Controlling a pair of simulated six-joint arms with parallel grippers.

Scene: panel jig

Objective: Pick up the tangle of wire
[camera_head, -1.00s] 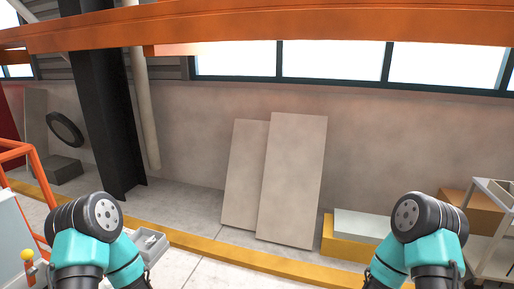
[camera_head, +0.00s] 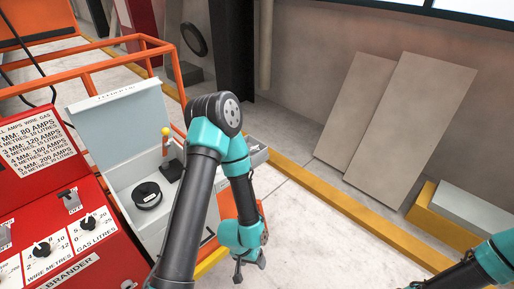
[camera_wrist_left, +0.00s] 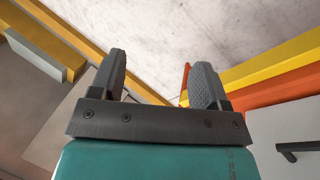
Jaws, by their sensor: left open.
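I cannot make out a tangle of wire in either view now. A black spool (camera_head: 147,195) lies inside the open pale grey box (camera_head: 128,172) at the left of the head view; whether loose wire is on it is too small to tell. My left gripper (camera_head: 242,270) hangs low, to the right of the box, over the pale floor. In the left wrist view my left gripper (camera_wrist_left: 160,72) is open, its two fingers apart with nothing between them. My right arm enters at the bottom right, its gripper out of frame.
A red welding panel (camera_head: 60,215) with knobs stands at the left. An orange rail frame (camera_head: 165,50) surrounds the box. Pale boards (camera_head: 410,120) lean on the wall behind a yellow kerb (camera_head: 365,222). The floor is clear.

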